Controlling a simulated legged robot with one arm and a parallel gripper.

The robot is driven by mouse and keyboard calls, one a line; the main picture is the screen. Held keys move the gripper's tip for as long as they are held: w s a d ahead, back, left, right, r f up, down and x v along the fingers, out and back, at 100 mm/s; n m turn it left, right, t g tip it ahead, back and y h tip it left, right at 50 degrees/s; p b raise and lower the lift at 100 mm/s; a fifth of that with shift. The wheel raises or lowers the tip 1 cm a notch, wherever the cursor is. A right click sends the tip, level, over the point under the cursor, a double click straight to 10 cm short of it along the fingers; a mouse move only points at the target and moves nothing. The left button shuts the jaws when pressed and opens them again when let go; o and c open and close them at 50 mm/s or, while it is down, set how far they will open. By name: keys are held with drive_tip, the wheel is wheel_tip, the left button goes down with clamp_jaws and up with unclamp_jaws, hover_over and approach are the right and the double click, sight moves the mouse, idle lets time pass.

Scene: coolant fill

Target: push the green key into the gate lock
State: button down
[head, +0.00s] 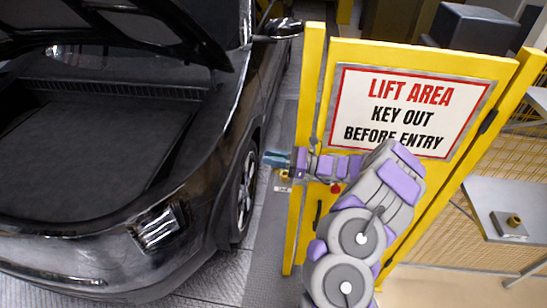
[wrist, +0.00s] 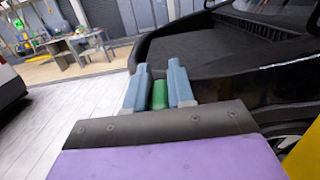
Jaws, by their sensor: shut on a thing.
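The green key (wrist: 159,95) shows in the wrist view as a short green cylinder between the two blue-grey fingers of my gripper (wrist: 159,72). My gripper is shut on it. In the head view my gripper (head: 275,159) points left, past the yellow gate post, towards the car. The key cannot be made out there. A small brass-coloured fitting (head: 284,174) with a pale label sits on the post just below my gripper; it may be the gate lock, but its keyhole is not visible. The key appears apart from it.
A yellow gate (head: 405,55) with a "LIFT AREA" sign (head: 412,108) stands behind my arm. A grey table (head: 515,195) at right bears a small block with a brass part (head: 513,221).

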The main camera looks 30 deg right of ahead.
drive_tip(key=d, duration=0.3)
drive_tip(key=shift+d+f, duration=0.25)
drive_tip(key=shift+d, duration=0.05)
drive_tip(key=shift+a, duration=0.65)
drive_tip(key=shift+a+r+p, duration=0.25)
drive_tip(key=shift+a+p, duration=0.05)
drive_tip(key=shift+a, duration=1)
drive_tip(key=shift+d+f+p, duration=0.2)
drive_tip(key=shift+d+p, duration=0.15)
drive_tip(key=shift+d, duration=1.05)
drive_tip(key=shift+a+f, duration=0.3)
drive_tip(key=shift+a, duration=0.45)
drive_tip(key=shift+d+f, duration=0.3)
drive_tip(key=shift+d+r, duration=0.1)
drive_tip(key=shift+d, duration=0.15)
drive_tip(key=shift+a+r, duration=0.25)
